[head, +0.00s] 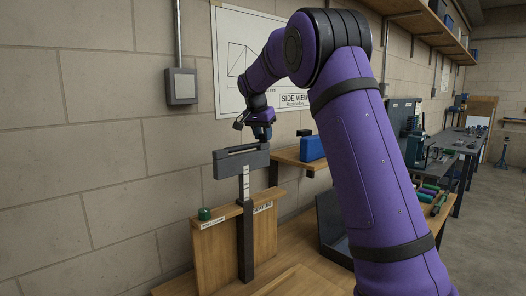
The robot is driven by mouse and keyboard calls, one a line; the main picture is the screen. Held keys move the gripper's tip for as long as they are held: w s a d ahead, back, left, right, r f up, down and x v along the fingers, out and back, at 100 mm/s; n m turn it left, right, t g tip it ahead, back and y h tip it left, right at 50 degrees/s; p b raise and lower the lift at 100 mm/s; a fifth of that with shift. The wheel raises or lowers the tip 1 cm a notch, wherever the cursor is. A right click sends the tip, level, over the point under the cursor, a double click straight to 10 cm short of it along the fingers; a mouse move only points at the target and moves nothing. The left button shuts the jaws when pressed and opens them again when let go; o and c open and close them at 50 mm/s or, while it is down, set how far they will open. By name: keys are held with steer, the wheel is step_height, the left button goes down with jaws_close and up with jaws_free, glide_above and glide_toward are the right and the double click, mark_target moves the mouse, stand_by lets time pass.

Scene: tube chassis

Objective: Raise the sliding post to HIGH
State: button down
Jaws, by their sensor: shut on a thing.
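The sliding post (246,240) is a dark upright bar at a wooden panel, left of centre in the head view. White scale marks show on its upper part, but I cannot read them. A grey slotted crosspiece (232,166) tops the post, well above the panel. My gripper (262,139) points down at the crosspiece's right end and is shut on it; the fingertips are small and partly hidden. A green knob (204,213) sits on the panel's top edge, above a label that seems to read "POST CLAMP".
The wooden panel (213,257) stands on a wooden bench (290,272). A dark angled metal piece (332,226) lies to the right. A blue box (313,148) sits on a shelf behind. My purple arm covers much of the right side. The block wall is close behind.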

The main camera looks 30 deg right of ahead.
steer(key=shift+r, duration=0.7)
steer(key=c, duration=0.9)
jaws_free()
steer(key=shift+r, duration=0.1)
steer(key=shift+o, duration=0.4)
steer(key=v, duration=1)
steer(key=shift+r, duration=0.25)
steer(key=shift+s+a, duration=0.1)
